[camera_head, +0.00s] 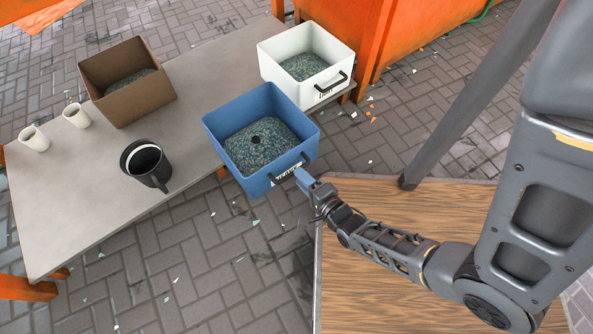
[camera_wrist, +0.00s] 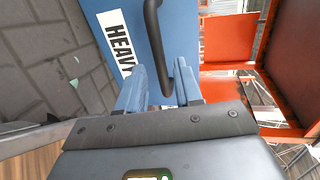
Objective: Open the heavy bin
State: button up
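The blue bin (camera_head: 216,133) has a label reading "HEAVY" and a dark handle on its front. It is open at the top and holds greenish-grey granules with a small dark spot in the middle. My gripper (camera_head: 303,177) is at the bin's front, by the handle. In the wrist view, the blue fingers (camera_wrist: 160,78) lie on either side of the dark handle (camera_wrist: 153,28). The gaps beside the handle are too small to tell whether the fingers press on it. The "HEAVY" label (camera_wrist: 117,45) shows left of the handle.
A white bin (camera_head: 272,65) and a brown bin (camera_head: 140,108) with granules stand on the grey table (camera_head: 75,215). A dark mug (camera_head: 150,172) and two white cups (camera_head: 76,117) are on it too. An orange container (camera_head: 420,35) stands behind. A wooden surface (camera_head: 385,290) lies below my arm.

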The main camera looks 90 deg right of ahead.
jog(key=shift+v, duration=1.9)
jog(key=w+a+r+n+t+y, duration=0.15)
jog(key=a+r+n+y, duration=0.3)
jog(key=r+n, duration=0.6)
jog(key=a+r+n+t+y, duration=0.25)
jog(key=a+r+n, duration=0.45)
jog(key=r, duration=0.6)
jog(key=a+r+n+t+y, duration=0.1)
jog(key=a+r+n+y, duration=0.35)
jog(key=r+n, duration=0.65)
notch_tip(320, 180, up, 28)
jog(key=p, duration=2.6)
jog(key=shift+w+p, duration=0.25)
jog(key=shift+p, duration=0.05)
